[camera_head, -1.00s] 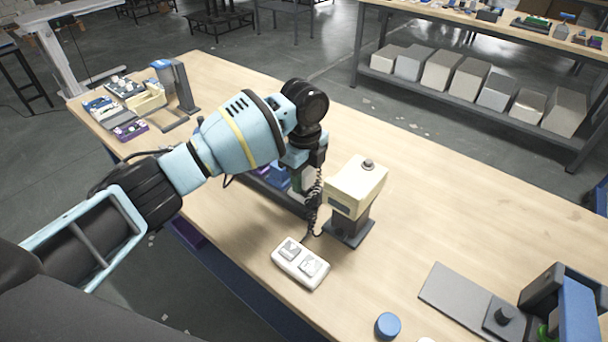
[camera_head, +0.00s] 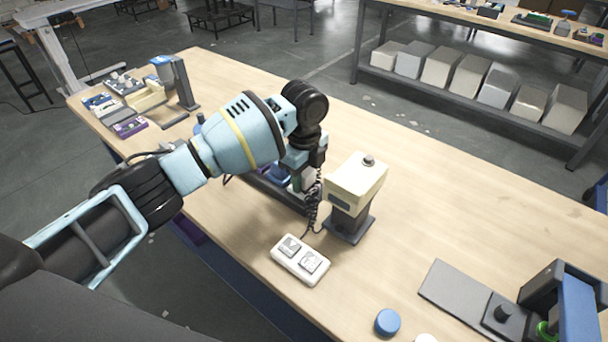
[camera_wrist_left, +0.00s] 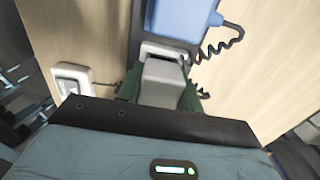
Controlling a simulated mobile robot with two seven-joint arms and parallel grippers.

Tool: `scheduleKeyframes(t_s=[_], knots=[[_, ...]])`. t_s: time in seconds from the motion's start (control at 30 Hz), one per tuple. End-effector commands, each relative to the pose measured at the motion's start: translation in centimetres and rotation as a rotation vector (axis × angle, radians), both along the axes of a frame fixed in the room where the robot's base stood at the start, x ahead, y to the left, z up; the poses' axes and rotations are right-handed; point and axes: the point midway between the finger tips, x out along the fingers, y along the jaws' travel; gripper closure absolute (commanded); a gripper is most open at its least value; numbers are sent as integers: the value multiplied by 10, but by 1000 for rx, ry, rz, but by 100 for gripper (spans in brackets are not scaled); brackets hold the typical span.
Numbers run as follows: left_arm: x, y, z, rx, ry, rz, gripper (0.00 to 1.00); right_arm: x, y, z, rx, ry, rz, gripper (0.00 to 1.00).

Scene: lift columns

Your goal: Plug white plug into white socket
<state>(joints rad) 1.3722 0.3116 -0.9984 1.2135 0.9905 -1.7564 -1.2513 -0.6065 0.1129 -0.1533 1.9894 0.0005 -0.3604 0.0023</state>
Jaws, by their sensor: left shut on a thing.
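My left gripper (camera_head: 302,178) is low over the middle of the table, pointing down, mostly hidden behind its own wrist in the head view. In the left wrist view, the green fingers of my left gripper (camera_wrist_left: 160,92) are shut on the pale white plug (camera_wrist_left: 160,72). A white piece that looks like the white socket (camera_wrist_left: 166,49) lies just beyond the plug, close against it in the picture. I cannot tell whether the plug is in it. My right gripper is not in view.
A beige-topped device (camera_head: 356,182) on a dark stand is right of the gripper, beside a coiled black cord (camera_head: 313,205). A white two-switch box (camera_head: 300,260) lies in front. A blue body (camera_wrist_left: 182,14) with a cord is beyond the plug.

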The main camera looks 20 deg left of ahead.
Motion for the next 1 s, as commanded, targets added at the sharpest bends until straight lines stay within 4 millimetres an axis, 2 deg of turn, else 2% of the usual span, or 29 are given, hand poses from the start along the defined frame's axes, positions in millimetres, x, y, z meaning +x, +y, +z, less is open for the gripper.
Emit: scheduleKeyframes(t_s=[0.37,0.4,0.6,0.97,1.0], knots=[[-1,0,-7,1,5,0,84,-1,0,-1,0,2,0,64],[-1,0,-7,1,5,0,61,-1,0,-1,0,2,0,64],[-2,0,-9,4,11,0,38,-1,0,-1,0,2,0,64],[-4,1,-11,8,18,0,38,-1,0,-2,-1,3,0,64],[-4,1,-12,8,19,0,42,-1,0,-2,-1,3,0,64]])
